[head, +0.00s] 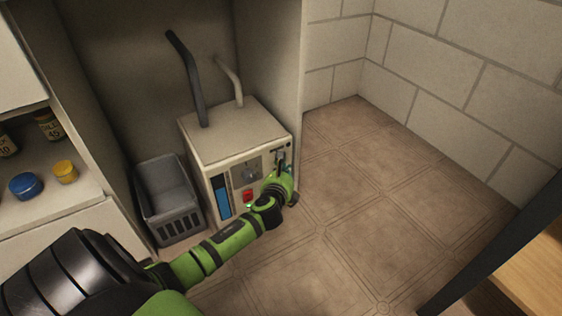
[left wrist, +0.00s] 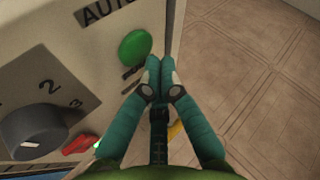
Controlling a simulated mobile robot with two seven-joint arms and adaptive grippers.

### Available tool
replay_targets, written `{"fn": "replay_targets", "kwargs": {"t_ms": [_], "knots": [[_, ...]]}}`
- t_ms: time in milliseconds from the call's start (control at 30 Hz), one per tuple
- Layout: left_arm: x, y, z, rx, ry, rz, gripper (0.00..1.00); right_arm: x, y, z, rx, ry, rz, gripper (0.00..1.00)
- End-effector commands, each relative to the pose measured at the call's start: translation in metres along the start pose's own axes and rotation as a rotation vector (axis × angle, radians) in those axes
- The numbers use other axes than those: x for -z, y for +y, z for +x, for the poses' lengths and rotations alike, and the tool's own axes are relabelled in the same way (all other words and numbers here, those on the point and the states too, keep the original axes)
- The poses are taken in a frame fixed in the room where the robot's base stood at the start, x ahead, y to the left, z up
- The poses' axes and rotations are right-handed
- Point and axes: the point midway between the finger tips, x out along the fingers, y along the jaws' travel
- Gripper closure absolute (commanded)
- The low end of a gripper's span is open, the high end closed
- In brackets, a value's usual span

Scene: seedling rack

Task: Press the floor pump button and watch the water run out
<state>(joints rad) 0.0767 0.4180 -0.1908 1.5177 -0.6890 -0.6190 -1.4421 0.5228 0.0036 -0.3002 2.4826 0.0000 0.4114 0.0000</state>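The pale pump box (head: 240,135) stands on the floor in the alcove, with a blue gauge strip (head: 221,195) on its front. In the left wrist view its panel carries a round green button (left wrist: 135,47), a dark dial (left wrist: 35,130) marked with numbers, and a red switch (left wrist: 80,143) with a small green light beside it. My left gripper (left wrist: 160,68) is shut and empty. Its fingertips are just right of and below the green button; I cannot tell whether they touch the panel. In the head view the gripper (head: 282,168) covers the panel's right part. My right gripper is out of view.
A grey basket (head: 168,200) stands left of the pump box. Two pipes rise from its top, one dark (head: 187,75) and one pale. Shelves with jars are at the left. The tiled floor (head: 350,215) to the right is clear up to the block wall.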

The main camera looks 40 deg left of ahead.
Motion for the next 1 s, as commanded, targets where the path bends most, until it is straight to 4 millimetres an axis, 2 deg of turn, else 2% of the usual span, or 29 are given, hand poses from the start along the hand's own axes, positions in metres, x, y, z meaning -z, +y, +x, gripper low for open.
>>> {"fn": "replay_targets", "kwargs": {"t_ms": [1000], "knots": [[-0.0071,0.0055,0.0085,0.001,-0.001,0.001,1.00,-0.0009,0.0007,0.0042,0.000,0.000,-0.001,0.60]]}}
